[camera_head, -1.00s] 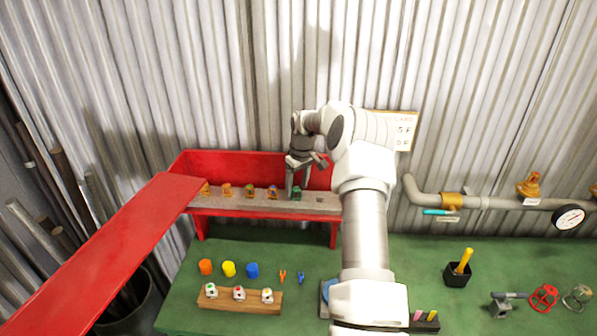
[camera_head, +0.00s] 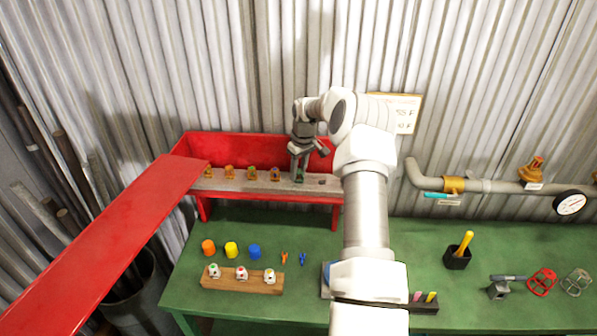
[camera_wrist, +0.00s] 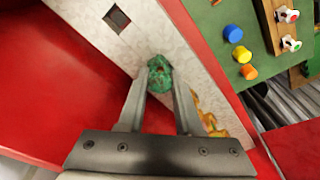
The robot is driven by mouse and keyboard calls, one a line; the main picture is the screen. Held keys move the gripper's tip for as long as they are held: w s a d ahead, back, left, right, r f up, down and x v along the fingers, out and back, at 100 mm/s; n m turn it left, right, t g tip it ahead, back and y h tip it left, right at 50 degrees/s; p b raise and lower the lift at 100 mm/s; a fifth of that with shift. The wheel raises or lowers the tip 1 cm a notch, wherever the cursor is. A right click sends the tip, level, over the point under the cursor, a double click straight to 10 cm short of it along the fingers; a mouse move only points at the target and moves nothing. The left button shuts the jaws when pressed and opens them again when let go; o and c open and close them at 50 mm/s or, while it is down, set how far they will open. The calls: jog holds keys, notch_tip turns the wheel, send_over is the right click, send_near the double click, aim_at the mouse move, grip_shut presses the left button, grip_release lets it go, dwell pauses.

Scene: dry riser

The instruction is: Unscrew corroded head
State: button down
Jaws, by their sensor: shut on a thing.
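The corroded head is a small, rough green piece on the grey strip (camera_head: 230,183) of the red riser box, at the right end of a row of brass-orange heads (camera_head: 252,173). My gripper (camera_head: 298,174) points down over it and is shut on it. In the wrist view, the green head (camera_wrist: 160,76) sits between the two fingertips (camera_wrist: 160,92), close against the strip. Its lower part and thread are hidden. A dark square hole (camera_wrist: 117,17) shows in the strip beside it.
The red box's back wall (camera_head: 250,147) stands close behind my gripper, and its long red door (camera_head: 110,240) swings out left. On the green bench (camera_head: 400,240) are coloured caps (camera_head: 231,250), a wooden block (camera_head: 243,281) with white-bodied pieces, and red (camera_head: 541,282) and grey (camera_head: 577,282) handwheels.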

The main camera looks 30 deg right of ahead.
jog(key=n, duration=0.4)
jog(key=shift+n+y+p, duration=0.3)
jog(key=shift+n+y, duration=0.1)
jog(key=shift+n, duration=0.5)
jog(key=n, duration=0.3)
jog(key=shift+g, duration=0.3)
jog(key=shift+n+y, duration=0.3)
jog(key=shift+n, duration=1)
jog(key=shift+r, duration=0.1)
